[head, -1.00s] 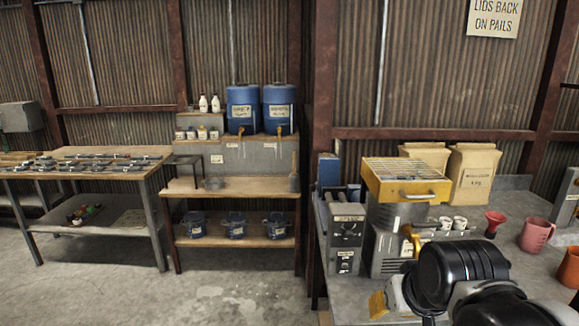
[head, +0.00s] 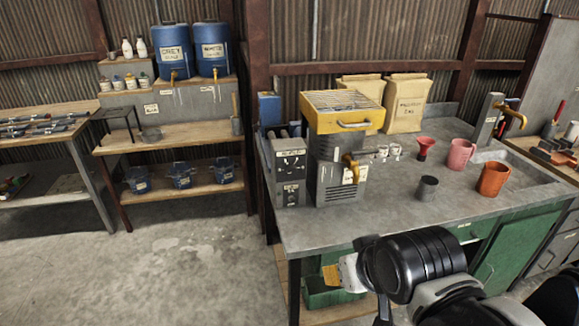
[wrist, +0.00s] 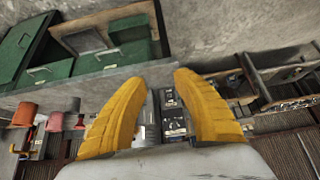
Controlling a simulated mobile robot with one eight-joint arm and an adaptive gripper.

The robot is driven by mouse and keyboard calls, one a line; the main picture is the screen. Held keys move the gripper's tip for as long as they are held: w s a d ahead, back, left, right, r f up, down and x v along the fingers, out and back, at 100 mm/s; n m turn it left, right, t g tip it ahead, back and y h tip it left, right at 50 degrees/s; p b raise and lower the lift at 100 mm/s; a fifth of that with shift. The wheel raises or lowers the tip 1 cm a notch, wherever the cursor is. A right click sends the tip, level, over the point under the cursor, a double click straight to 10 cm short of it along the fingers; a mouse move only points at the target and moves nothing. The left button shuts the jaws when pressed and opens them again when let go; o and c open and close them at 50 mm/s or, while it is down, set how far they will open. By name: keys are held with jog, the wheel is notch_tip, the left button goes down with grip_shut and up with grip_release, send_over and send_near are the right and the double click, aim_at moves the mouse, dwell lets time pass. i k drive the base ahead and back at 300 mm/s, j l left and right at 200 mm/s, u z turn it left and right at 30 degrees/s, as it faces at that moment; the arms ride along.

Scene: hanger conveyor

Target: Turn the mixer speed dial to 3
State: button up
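A narrow grey control box (head: 288,172) stands at the left end of the grey workbench. Its front has dark dials and white labels, too small to read, so I cannot tell the dial's setting. Right beside it is a grey machine (head: 337,184) with a yellow grated top and a brass spout. My gripper (head: 338,276) is low in front of the bench's front edge, well apart from both. In the wrist view its two yellow fingers (wrist: 158,80) are spread with nothing between them. The control box seems to show upside down beyond the fingers, small and partly hidden.
On the workbench (head: 400,218) stand a dark cup (head: 427,188), an orange jug (head: 493,179), a pink jug (head: 460,154) and a red funnel (head: 425,147). Paper sacks (head: 406,105) stand behind. Green cabinets (head: 520,250) are below. Open concrete floor (head: 190,270) lies to the left.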

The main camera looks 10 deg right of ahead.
aim_at(291, 169)
jog(key=k+l, duration=0.1)
jog(key=l, duration=0.8)
jog(key=k+l, duration=0.15)
jog(key=l, duration=0.35)
jog(key=u, duration=0.05)
